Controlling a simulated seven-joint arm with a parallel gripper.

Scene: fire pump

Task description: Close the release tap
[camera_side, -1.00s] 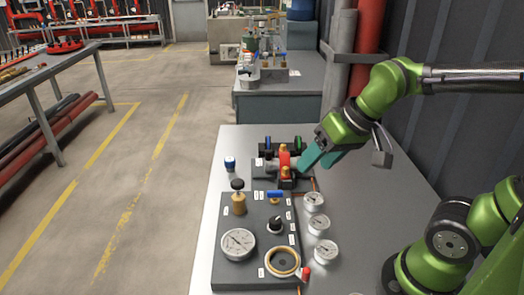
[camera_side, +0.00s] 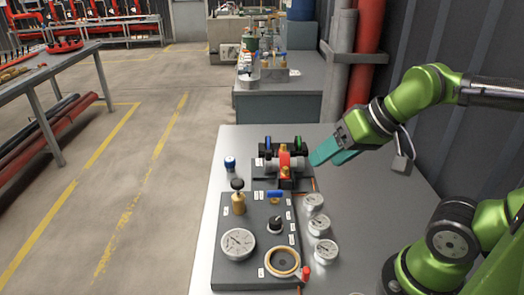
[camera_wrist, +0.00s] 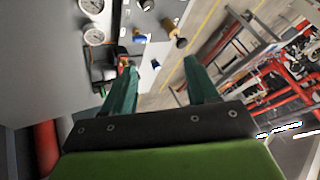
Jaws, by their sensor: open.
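I cannot tell which fitting is the release tap. A red pump block (camera_side: 285,162) with brass fittings sits at the back of the grey bench. On the panel in front of it are a small blue lever (camera_side: 275,194) and a black knob (camera_side: 276,225). A red-ended handle (camera_side: 306,272) sits by a brass ring at the panel's front corner. My gripper (camera_side: 317,156) is open and empty, its teal fingers just right of the pump block. In the wrist view my gripper (camera_wrist: 160,63) has its fingers apart. I see no contact with any fitting.
A large gauge (camera_side: 238,244) and a brass post with black knob (camera_side: 238,198) stand on the panel. Several small gauges (camera_side: 319,224) line its right side. A blue-capped item (camera_side: 230,164) stands at the left edge. The bench's right side is clear.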

